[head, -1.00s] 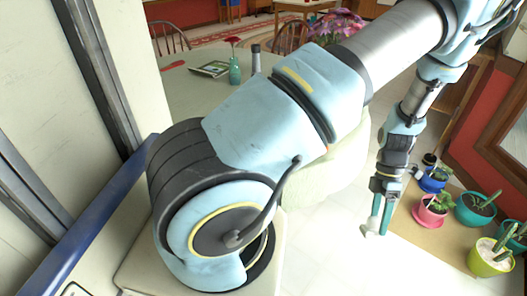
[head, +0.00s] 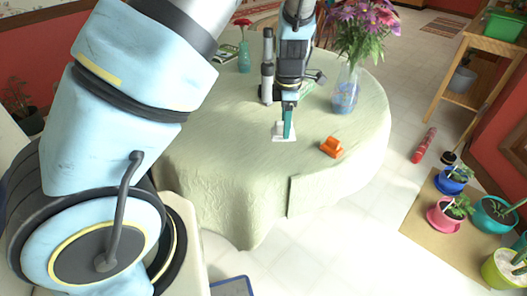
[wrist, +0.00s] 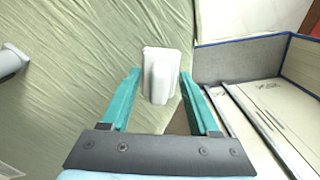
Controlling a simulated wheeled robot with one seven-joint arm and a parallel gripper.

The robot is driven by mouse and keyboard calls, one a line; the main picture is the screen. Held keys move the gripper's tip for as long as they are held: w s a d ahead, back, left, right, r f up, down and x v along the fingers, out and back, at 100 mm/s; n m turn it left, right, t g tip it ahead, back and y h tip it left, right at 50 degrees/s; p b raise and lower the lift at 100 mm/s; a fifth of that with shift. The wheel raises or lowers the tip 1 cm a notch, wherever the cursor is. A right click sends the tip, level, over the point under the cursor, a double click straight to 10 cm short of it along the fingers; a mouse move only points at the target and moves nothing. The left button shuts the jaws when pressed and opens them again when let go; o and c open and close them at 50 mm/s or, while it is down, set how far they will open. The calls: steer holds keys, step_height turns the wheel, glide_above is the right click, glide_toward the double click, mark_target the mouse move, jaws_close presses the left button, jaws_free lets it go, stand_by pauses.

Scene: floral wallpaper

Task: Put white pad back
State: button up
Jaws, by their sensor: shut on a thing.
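The white pad (head: 281,136) is a small white plate with a raised block on it. My gripper (head: 288,121) points down with its teal fingers shut on the block, over the near part of the round table (head: 215,170) with a pale green cloth. In the wrist view the pad (wrist: 160,74) sits between the fingertips of my gripper (wrist: 160,78), with cloth behind it. I cannot tell whether the pad touches the cloth.
An orange object (head: 331,147) lies right of the pad. A glass vase (head: 346,90) with purple flowers stands behind it. A grey cylinder (head: 267,66) and teal vase (head: 244,57) stand left. The table's left front is clear. Potted plants (head: 458,205) stand at right.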

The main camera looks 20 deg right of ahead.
steer(key=f, duration=0.2)
steer(key=f+p, duration=0.1)
steer(key=f, duration=0.2)
steer(key=shift+w+a+f, duration=0.15)
steer(key=shift+w+f, duration=0.05)
steer(key=shift+s+f+p, duration=0.1)
steer(key=shift+f+p, duration=0.2)
steer(key=shift+f, duration=1.85)
steer(key=shift+f, duration=0.15)
steer(key=o, duration=1.2)
